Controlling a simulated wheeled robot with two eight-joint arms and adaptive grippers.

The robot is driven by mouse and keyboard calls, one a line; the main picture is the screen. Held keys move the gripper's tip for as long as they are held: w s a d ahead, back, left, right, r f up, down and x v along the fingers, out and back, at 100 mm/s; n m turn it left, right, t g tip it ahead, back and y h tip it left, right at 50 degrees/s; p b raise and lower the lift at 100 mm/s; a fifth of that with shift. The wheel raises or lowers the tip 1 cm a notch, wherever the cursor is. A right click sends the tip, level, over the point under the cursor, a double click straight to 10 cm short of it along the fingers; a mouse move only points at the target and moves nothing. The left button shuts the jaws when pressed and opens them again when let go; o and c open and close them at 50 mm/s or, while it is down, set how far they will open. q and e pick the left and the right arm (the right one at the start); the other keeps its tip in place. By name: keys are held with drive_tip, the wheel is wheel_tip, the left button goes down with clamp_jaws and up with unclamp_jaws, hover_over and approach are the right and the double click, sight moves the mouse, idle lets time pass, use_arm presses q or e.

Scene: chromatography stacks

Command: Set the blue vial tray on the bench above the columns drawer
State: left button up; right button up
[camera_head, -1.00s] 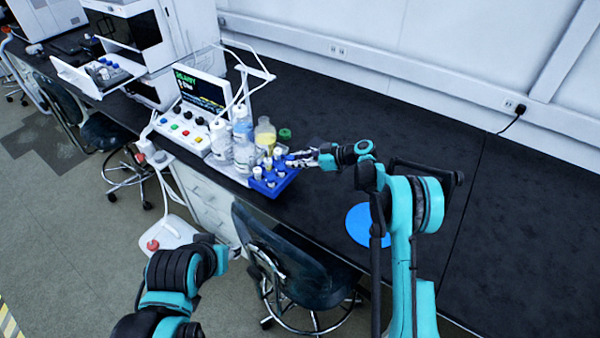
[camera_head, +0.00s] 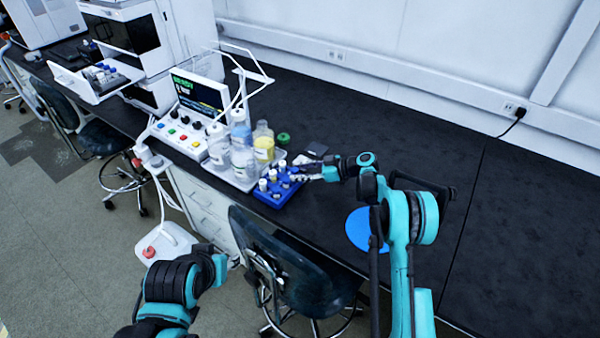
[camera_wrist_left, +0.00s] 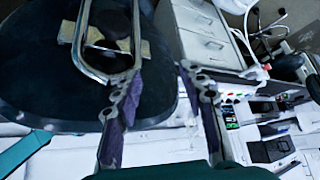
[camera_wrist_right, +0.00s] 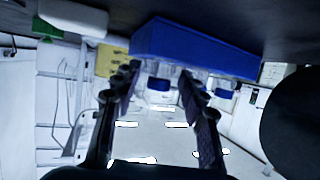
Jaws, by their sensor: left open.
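The blue vial tray (camera_head: 281,203) holds several white-capped vials and is on the dark bench, right of a group of bottles. My right gripper (camera_head: 301,175) is at the tray's right side. In the right wrist view the tray's blue wall (camera_wrist_right: 195,48) lies at the fingertips, with vials showing between the spaced fingers (camera_wrist_right: 163,80). I cannot tell whether they clamp it. My left gripper is open and empty in the left wrist view (camera_wrist_left: 158,75), over the floor side by the chair. White drawers (camera_head: 205,208) show under the bench; I cannot read any label.
Bottles (camera_head: 243,160) stand close left of the tray, beside a control panel with screen (camera_head: 200,92). A blue disc (camera_head: 362,230) lies right. A chair (camera_head: 290,270) stands in front.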

drive_tip(key=p+v, duration=0.3)
drive_tip(key=v, duration=0.9)
drive_tip(key=s+r+m+h, duration=0.6)
drive_tip(key=s+r+m, duration=0.2)
drive_tip(key=s+r, duration=0.7)
drive_tip(key=s+d+f+m+t+h, duration=0.1)
drive_tip(key=s+d+m+h, duration=0.2)
drive_tip(key=s, duration=0.8)
drive_tip(key=s+d+f+m+t+h, duration=0.1)
drive_tip(key=s+d+m+t+h, duration=0.1)
drive_tip(key=s, duration=1)
drive_tip(key=shift+s+d+m+h, duration=0.3)
drive_tip(key=shift+d+m+h, duration=0.6)
drive_tip(key=shift+d+h, duration=0.15)
